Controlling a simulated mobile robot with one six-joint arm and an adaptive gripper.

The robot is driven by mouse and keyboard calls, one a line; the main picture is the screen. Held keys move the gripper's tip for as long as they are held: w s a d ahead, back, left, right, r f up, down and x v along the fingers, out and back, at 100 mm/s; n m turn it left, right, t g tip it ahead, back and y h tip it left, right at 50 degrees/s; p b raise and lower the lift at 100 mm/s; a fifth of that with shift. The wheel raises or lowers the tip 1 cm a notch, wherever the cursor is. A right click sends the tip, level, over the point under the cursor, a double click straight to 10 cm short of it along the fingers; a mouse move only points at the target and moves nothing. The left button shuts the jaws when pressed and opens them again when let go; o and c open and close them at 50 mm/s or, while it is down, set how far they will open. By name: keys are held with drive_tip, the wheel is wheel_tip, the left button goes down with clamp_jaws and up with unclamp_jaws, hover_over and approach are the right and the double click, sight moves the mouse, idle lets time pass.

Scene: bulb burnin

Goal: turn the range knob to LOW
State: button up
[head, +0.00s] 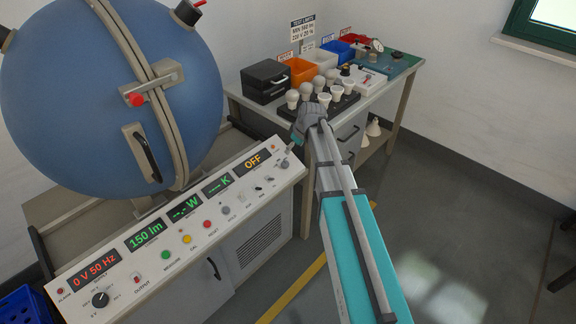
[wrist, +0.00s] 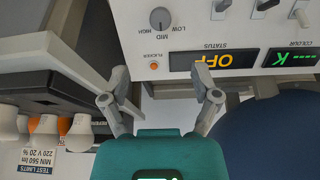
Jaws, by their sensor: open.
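The range knob (wrist: 160,18) is a round dark grey knob on the white console, and it shows upside down in the wrist view. The labels LOW, MID and HIGH are printed beside it. In the head view the knob (head: 284,163) is at the right end of the console, by the OFF display. My gripper (wrist: 160,98) is open and empty, its fingers spread wide and apart from the knob. In the head view my gripper (head: 298,136) is over the gap between console and bench, just beyond the knob.
A large blue sphere (head: 80,90) stands behind the console (head: 190,235). Switches and coloured buttons line the panel near the knob. The bench (head: 385,82) behind holds a rack of bulbs (head: 345,103), a black box (head: 265,80) and bins.

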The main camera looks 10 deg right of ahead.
sight(286, 163)
drive_tip(key=shift+b+x, duration=5.2)
drive_tip(key=shift+x, duration=0.7)
drive_tip(key=shift+r, duration=0.1)
